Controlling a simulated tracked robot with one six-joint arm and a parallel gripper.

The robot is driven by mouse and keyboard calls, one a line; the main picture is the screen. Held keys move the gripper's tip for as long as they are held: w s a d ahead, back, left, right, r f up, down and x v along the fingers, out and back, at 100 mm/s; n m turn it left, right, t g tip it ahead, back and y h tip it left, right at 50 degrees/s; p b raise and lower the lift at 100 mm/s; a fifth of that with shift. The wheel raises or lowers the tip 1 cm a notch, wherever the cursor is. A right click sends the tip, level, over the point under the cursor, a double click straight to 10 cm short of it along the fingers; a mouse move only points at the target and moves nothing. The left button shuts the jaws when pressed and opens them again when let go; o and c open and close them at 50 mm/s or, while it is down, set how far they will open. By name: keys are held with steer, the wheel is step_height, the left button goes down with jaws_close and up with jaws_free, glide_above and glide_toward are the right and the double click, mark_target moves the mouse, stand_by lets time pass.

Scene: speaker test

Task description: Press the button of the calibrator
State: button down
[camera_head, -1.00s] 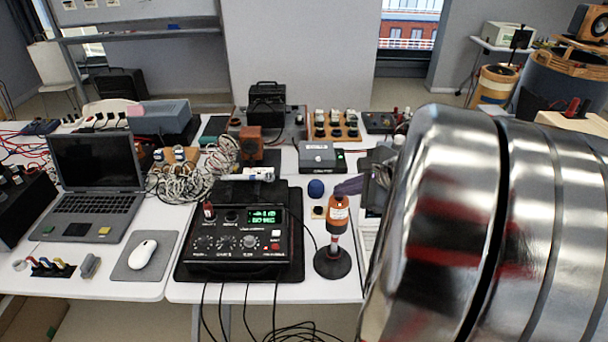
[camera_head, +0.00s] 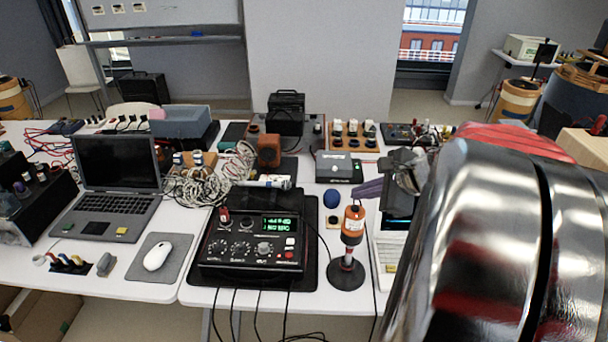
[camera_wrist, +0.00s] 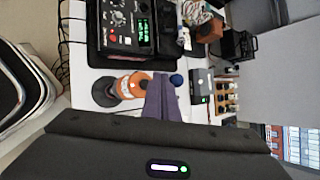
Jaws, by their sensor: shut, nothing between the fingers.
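The calibrator (camera_head: 353,225) is an orange cylinder standing upright on a black round-based stand (camera_head: 347,272), right of the black meter box. It also shows lying sideways in the wrist view (camera_wrist: 130,86). I cannot make out its button clearly. My gripper (camera_head: 357,195) has purple fingers, shut and empty, with the tips close to the calibrator's upper end. In the wrist view the fingers (camera_wrist: 158,78) overlap the calibrator's top edge. I cannot tell whether they touch it.
The black meter box (camera_head: 255,243) with knobs and a green display stands left of the stand. A blue ball (camera_head: 332,198) is close behind the calibrator. A white keyboard or laptop edge (camera_head: 389,262) lies to the right. A mouse (camera_head: 157,255) and laptop (camera_head: 118,178) are further left.

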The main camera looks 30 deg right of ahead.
step_height(320, 180, up, 5)
steer(key=shift+r, duration=0.2)
stand_by(0.5)
stand_by(0.3)
steer(key=a+f+n+g, duration=0.3)
steer(key=a+n, duration=0.7)
steer(key=a, duration=0.5)
steer(key=s+a+f+n+h, duration=0.1)
steer(key=s+a+n, duration=0.8)
steer(key=a+n, duration=0.3)
steer(key=n, duration=0.3)
steer(key=shift+a+n+g, duration=0.25)
steer(key=shift+n+g, duration=0.05)
